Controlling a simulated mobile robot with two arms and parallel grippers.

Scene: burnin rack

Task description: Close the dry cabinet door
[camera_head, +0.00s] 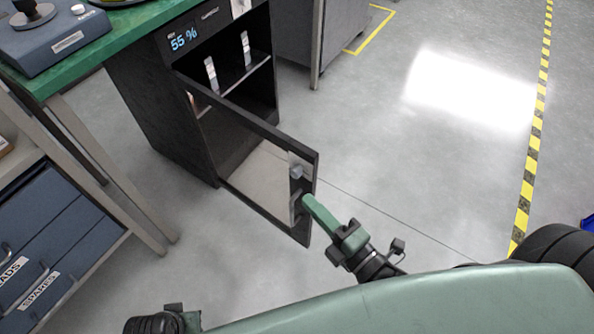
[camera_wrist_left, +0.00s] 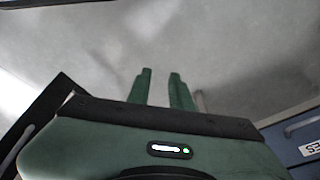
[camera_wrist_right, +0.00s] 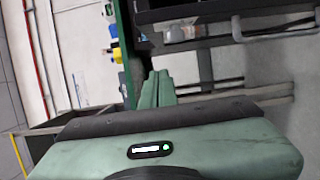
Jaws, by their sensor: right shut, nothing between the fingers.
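The dry cabinet (camera_head: 160,118) is dark, with a lit 55 % display, and stands at the end of the green bench. Its framed glass door (camera_head: 262,127) stands wide open, swung out toward me, with a light handle plate (camera_head: 297,180) near its free edge. My right gripper (camera_head: 308,200) is shut and empty, its fingertips at the door's free edge beside the handle plate; I cannot tell whether they touch. Its closed fingers also show in the right wrist view (camera_wrist_right: 156,88). My left gripper (camera_wrist_left: 161,88) is open and empty in the left wrist view; the head view does not show its fingers.
The green bench (camera_head: 105,38) carries a blue-grey instrument (camera_head: 55,40). Blue drawers (camera_head: 50,235) stand below it at left. A grey cabinet (camera_head: 300,40) stands behind the dry cabinet. The floor to the right is clear up to the yellow-black tape (camera_head: 533,125).

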